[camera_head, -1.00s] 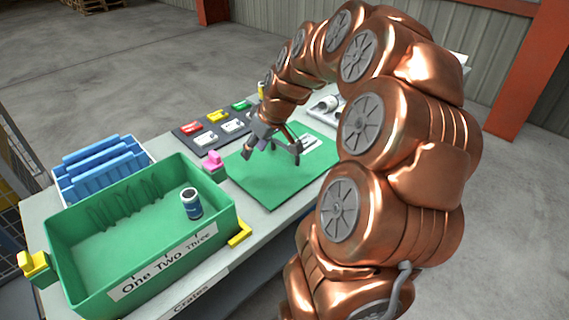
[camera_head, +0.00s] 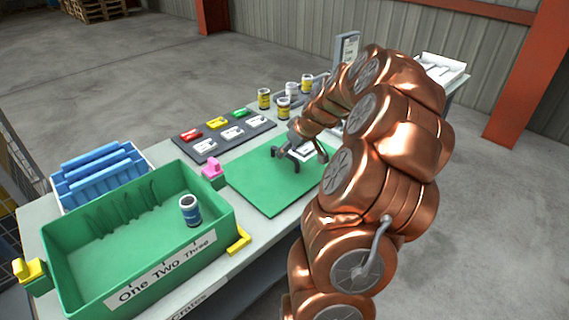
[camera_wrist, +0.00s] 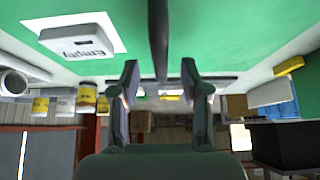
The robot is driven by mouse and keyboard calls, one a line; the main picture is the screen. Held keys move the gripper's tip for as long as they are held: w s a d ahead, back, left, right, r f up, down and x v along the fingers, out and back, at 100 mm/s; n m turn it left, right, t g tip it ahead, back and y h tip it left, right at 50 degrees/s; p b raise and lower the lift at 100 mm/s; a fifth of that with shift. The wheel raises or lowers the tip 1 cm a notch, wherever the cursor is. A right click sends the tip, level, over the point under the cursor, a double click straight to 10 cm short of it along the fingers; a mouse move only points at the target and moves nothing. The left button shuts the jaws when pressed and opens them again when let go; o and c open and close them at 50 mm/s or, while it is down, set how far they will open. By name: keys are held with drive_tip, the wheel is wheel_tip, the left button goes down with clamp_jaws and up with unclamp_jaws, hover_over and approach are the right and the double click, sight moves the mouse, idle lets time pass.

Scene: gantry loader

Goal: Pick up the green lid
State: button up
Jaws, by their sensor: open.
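The green lid (camera_head: 239,113) is a small block at the far right end of the back row on a dark grey tray. A yellow lid (camera_head: 217,123) and a red lid (camera_head: 190,134) stand to its left in that row. My gripper (camera_head: 298,164) is open and empty over the green mat (camera_head: 262,188), to the right of and nearer than the green lid, well apart from it. The open fingers also show in the wrist view (camera_wrist: 160,80).
Several white labelled pieces (camera_head: 231,133) lie in the tray's front row. A white "Empty" piece (camera_wrist: 77,42) sits on a white patch of the mat. A pink block (camera_head: 213,170) and a green crate (camera_head: 150,275) holding a can (camera_head: 190,210) stand left. Yellow-labelled cans (camera_head: 283,108) stand behind.

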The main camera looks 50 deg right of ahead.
sight(285, 159)
drive_tip(key=shift+x, duration=1.55)
clamp_jaws()
